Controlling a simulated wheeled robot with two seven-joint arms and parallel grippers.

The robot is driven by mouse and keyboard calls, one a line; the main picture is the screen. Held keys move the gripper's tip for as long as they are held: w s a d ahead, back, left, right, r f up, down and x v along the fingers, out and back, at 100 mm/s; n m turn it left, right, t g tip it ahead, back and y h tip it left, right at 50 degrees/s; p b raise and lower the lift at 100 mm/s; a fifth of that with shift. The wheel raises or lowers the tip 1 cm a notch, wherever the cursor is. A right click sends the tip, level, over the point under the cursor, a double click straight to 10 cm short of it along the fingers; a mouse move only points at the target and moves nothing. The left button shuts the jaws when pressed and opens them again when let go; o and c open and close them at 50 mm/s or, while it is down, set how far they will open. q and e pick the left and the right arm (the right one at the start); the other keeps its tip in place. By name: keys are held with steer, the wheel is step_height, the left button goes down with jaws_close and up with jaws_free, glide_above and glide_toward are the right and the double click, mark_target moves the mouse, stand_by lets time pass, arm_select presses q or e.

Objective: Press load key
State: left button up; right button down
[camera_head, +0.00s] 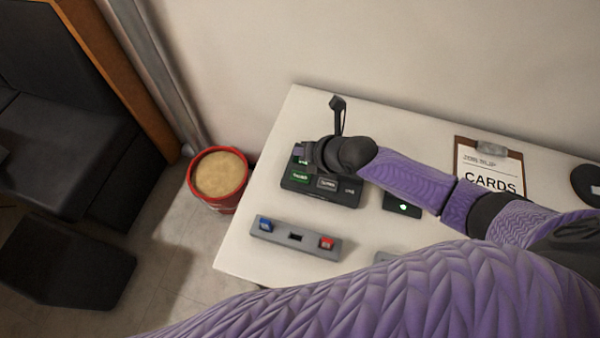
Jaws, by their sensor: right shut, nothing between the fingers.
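A black control box (319,194) sits on the white table. On its front part is a green key (300,178), with a grey-framed key (327,183) and small white lettering to its right. The labels are too small to read surely, so I cannot tell which is the load key. My right gripper (306,156) comes in from the right and is shut and empty over the box's rear left part, by another green-lit key (302,161). I cannot tell whether the fingertips touch it. The gripper hides much of the box's rear. My left gripper is out of view.
A grey bar (294,239) with a blue and a red button lies in front of the box. A small black device (402,206) with a green light and a clipboard (488,165) lie to the right. A red bucket (218,178) stands beyond the table's left edge.

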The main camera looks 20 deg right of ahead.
steer(key=b, duration=0.7)
glide_toward(296, 174)
steer(key=w+a, duration=0.1)
steer(key=w+f, duration=0.1)
steer(key=w, duration=0.1)
steer(key=w+a+f, duration=0.1)
steer(key=shift+w+a+f, duration=0.15)
steer(key=shift+w+a, duration=0.05)
steer(key=shift+a, duration=0.1)
steer(key=shift+f+b, duration=0.3)
steer(key=shift+f, duration=0.3)
steer(key=shift+r, duration=0.1)
steer(key=shift+f+b, duration=0.3)
steer(key=shift+f, duration=0.1)
steer(key=shift+f+b, duration=0.35)
steer(key=shift+f, duration=0.05)
stand_by(0.7)
steer(key=shift+r, duration=0.15)
steer(key=shift+r+p, duration=0.7)
